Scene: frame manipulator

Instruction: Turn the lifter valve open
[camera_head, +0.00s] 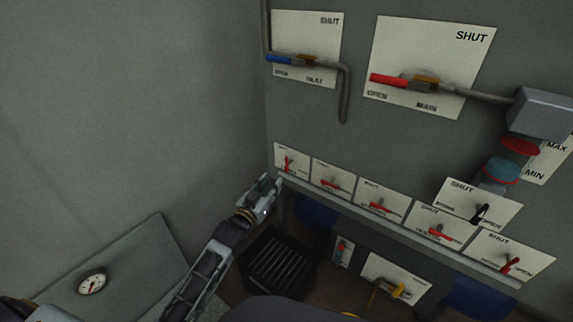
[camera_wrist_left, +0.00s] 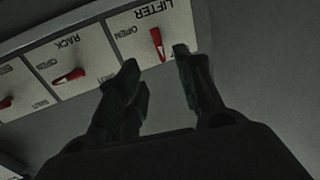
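The lifter valve is a small red handle (camera_head: 288,163) on a white plate, leftmost in the row of small valves in the head view. In the left wrist view, which is upside down, the red lifter handle (camera_wrist_left: 157,44) stands nearly upright on its plate marked LIFTER and OPEN. My left gripper (camera_head: 271,183) is just below and left of that plate. In the left wrist view its two dark fingers (camera_wrist_left: 156,66) are spread, with the handle seen in the gap beyond their tips. No contact shows. My right gripper is not in view.
The rack valve (camera_wrist_left: 70,76) is beside the lifter plate, with several more red-handled valves along the ledge (camera_head: 400,230). A grey wall (camera_head: 130,100) stands close on the left. A black slatted box (camera_head: 277,262) is below my left gripper. Pipes with larger valves (camera_head: 402,81) are above.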

